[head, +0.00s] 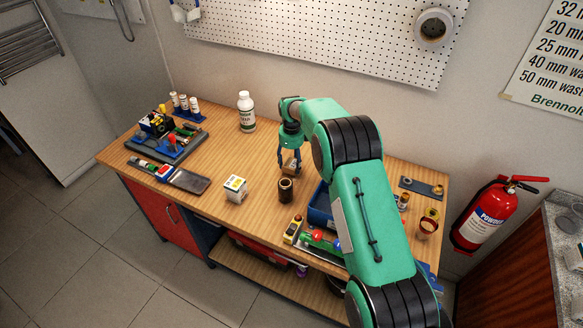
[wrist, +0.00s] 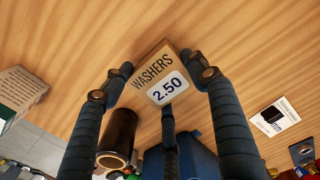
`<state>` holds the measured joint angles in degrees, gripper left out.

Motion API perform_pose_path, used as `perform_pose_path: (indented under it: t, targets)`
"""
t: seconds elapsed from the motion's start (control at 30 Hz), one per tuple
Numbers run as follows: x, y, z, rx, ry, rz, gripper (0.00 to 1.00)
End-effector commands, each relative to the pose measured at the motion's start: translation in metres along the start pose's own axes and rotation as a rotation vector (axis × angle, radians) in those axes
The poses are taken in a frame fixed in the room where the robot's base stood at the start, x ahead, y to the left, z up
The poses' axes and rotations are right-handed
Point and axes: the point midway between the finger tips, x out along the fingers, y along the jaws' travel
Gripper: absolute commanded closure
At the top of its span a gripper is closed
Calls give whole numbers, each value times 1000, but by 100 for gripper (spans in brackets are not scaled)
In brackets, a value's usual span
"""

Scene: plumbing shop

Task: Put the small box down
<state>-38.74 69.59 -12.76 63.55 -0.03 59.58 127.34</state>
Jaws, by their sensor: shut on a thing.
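In the head view the small box (head: 291,167) hangs in my gripper (head: 290,160) over the middle of the wooden bench (head: 210,145), behind a dark brown cylinder (head: 286,190). I cannot tell for sure whether the box's underside touches the bench. The fingers partly hide the box in the head view.
The dark cylinder also shows in the wrist view (wrist: 117,138), close to the fingers. A blue bin (head: 320,205) stands right of it. Bench left of my gripper is bare.

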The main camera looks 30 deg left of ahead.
Motion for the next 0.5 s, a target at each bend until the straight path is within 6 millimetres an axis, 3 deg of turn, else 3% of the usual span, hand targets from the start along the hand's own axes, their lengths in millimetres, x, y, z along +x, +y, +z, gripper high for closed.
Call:
perform_pose_path:
  t: [0.2, 0.5]
  targets:
    - [22, 0, 0, 0, 0, 0, 83]
    - [24, 0, 0, 0, 0, 0, 83]
